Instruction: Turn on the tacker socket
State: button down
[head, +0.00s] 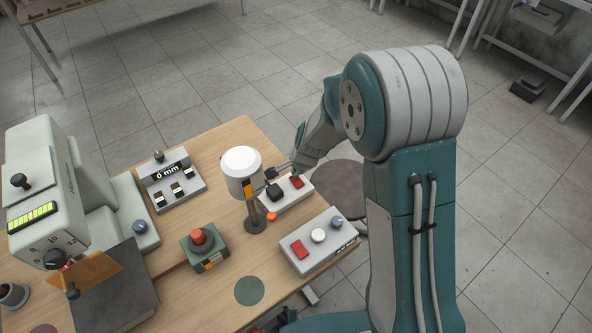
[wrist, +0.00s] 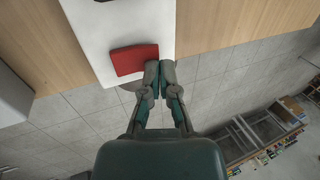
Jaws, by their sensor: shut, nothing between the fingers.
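A white socket strip (head: 286,194) lies near the table's far right edge, with a black plug (head: 274,191) and a red rocker switch (head: 297,182) on top. In the wrist view a red rocker switch (wrist: 134,60) sits on a white housing (wrist: 95,25). My gripper (wrist: 160,70) is shut and empty, its fingertips at the right edge of the red switch. Whether they touch it I cannot tell. In the head view my gripper (head: 295,171) is just above the switch end of the strip. No label on the strip is readable.
A grey box (head: 318,240) with a red rocker and knobs stands nearer the front. A white cylinder on a post (head: 242,172) stands left of the strip. A red button box (head: 204,248), a display box (head: 172,181) and a large machine (head: 45,180) are further left.

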jog(key=shift+w+a+f, duration=0.1)
jog(key=shift+f, duration=0.1)
jog(key=shift+s+d+r, duration=0.2)
jog(key=shift+s+d, duration=0.3)
jog(key=shift+s, duration=0.15)
